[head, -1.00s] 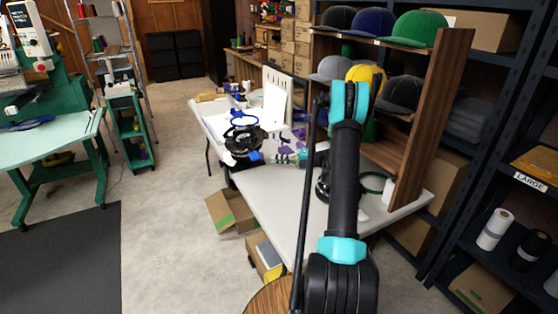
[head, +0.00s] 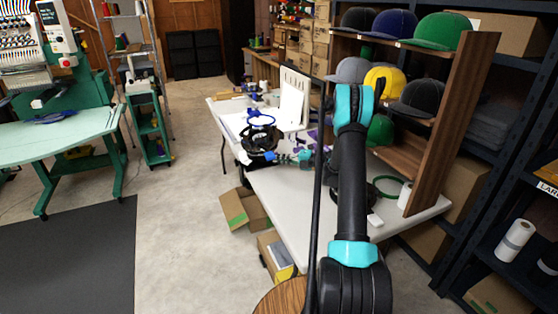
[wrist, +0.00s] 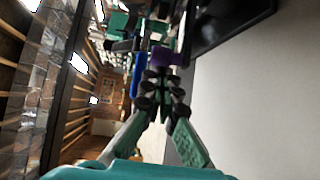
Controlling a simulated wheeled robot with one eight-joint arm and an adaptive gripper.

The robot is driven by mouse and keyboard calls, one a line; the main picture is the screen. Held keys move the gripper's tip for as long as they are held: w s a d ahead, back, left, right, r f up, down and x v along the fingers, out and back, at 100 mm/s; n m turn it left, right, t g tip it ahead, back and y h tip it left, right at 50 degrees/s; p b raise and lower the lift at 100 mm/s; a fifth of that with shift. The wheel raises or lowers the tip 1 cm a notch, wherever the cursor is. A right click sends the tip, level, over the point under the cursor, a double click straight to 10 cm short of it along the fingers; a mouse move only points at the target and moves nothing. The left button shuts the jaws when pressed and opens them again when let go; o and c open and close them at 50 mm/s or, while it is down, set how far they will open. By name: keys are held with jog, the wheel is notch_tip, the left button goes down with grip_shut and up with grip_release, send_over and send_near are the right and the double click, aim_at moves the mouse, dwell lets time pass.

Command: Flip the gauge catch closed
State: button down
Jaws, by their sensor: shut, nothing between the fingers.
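A black round fixture with a blue ring on top (head: 260,122) stands on the white table, left of my arm in the head view. A small blue part (head: 268,156) sits low on its near side. I cannot tell which part is the gauge catch. My gripper (head: 288,157) reaches left toward the fixture, close to the blue part; contact is unclear. In the wrist view my gripper (wrist: 161,84) is shut and empty, its fingertips converging just short of a purple block (wrist: 166,57). A blue upright part (wrist: 134,77) stands just left of the fingertips.
The white table (head: 290,215) has clear surface on its near side. A wooden cap shelf (head: 460,120) rises at the right. A green ring (head: 388,187) and a white roll (head: 405,195) lie near it. Open cardboard boxes (head: 242,208) stand on the floor beside the table.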

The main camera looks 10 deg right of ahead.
jog(key=shift+w+d+r, duration=0.1)
jog(key=shift+w+d, duration=0.05)
jog(key=shift+d, duration=0.3)
jog(key=d, duration=0.1)
jog(key=w+d, duration=0.2)
jog(key=shift+w+d+r, duration=0.15)
jog(key=shift+d+r, duration=0.2)
jog(key=shift+d, duration=0.15)
jog(key=f+v, duration=0.1)
jog(key=v, duration=0.6)
jog(key=shift+r, duration=0.5)
jog(key=shift+d, duration=0.1)
